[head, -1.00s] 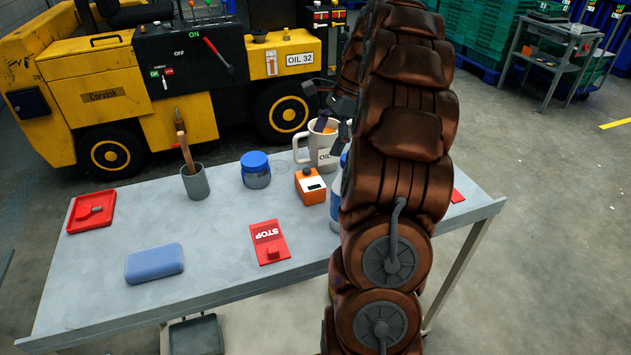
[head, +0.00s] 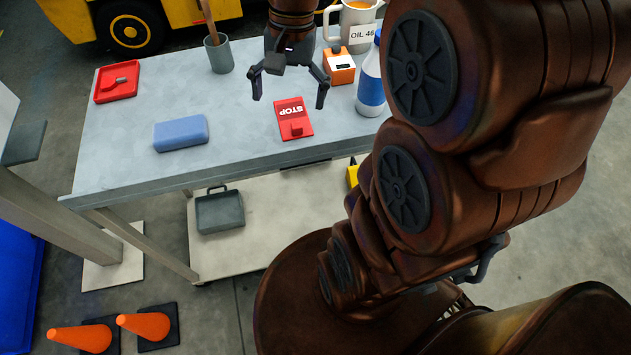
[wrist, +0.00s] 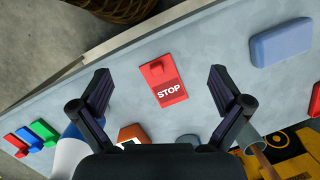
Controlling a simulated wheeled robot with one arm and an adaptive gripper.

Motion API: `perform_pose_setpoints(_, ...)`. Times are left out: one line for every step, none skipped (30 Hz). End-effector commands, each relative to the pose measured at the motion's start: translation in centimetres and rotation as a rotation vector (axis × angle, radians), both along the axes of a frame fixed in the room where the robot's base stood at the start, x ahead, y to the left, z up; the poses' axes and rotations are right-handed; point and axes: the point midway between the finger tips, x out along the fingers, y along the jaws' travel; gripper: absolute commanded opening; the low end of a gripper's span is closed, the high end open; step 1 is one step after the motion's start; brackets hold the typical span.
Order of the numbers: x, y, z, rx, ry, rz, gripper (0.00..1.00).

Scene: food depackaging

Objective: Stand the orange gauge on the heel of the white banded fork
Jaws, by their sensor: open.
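The orange gauge (head: 340,66), a small orange box with a display, stands on the grey table, in front of the oil mug and left of the white bottle. In the wrist view the orange gauge (wrist: 132,132) is partly hidden by my gripper. My gripper (head: 289,100) is open and empty, pointing down above the red STOP tag, left of the gauge. In the wrist view my gripper (wrist: 160,80) has its fingers spread, with the STOP tag between them. I cannot make out the white banded fork in any view.
On the table are the red STOP tag (head: 294,118), a blue block (head: 181,133), a red tray (head: 117,82), a grey cup (head: 219,55), a white bottle (head: 371,82) with a blue band and the oil mug (head: 357,25). Orange cones (head: 80,337) lie on the floor.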

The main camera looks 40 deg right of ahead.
Motion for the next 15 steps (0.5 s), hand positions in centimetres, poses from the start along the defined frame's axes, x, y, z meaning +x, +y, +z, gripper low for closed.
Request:
perform_pose_setpoints(-1.7,1.3,-0.3,-0.010,-0.001,0.082,1.00)
perform_pose_setpoints(-2.5,1.9,-0.6,-0.014,-0.004,0.129,1.00)
perform_pose_setpoints(-3.6,2.5,-0.9,-0.022,-0.007,0.191,1.00)
perform_pose_setpoints(-4.5,3.0,-1.2,-0.028,-0.008,0.238,1.00)
perform_pose_setpoints(-5.4,3.4,-1.5,-0.034,-0.010,0.285,1.00)
perform_pose_setpoints(-6.5,3.9,-1.8,-0.042,-0.017,0.347,1.00)
perform_pose_setpoints(-7.4,4.2,-2.2,-0.046,-0.017,0.393,1.00)
perform_pose_setpoints(-8.4,4.5,-2.5,-0.050,-0.016,0.439,1.00)
perform_pose_setpoints(-9.4,4.8,-2.9,-0.056,-0.019,0.496,1.00)
perform_pose_setpoints(-10.2,5.0,-3.2,-0.060,-0.019,0.536,1.00)
perform_pose_setpoints(-11.0,5.1,-3.6,-0.062,-0.018,0.575,1.00)
perform_pose_setpoints(-11.9,5.3,-3.9,-0.065,-0.020,0.621,1.00)
perform_pose_setpoints(-12.4,5.4,-4.1,-0.069,-0.023,0.652,1.00)
perform_pose_setpoints(-12.9,5.4,-4.4,-0.071,-0.024,0.680,1.00)
perform_pose_setpoints(-13.5,5.5,-4.7,-0.074,-0.025,0.712,1.00)
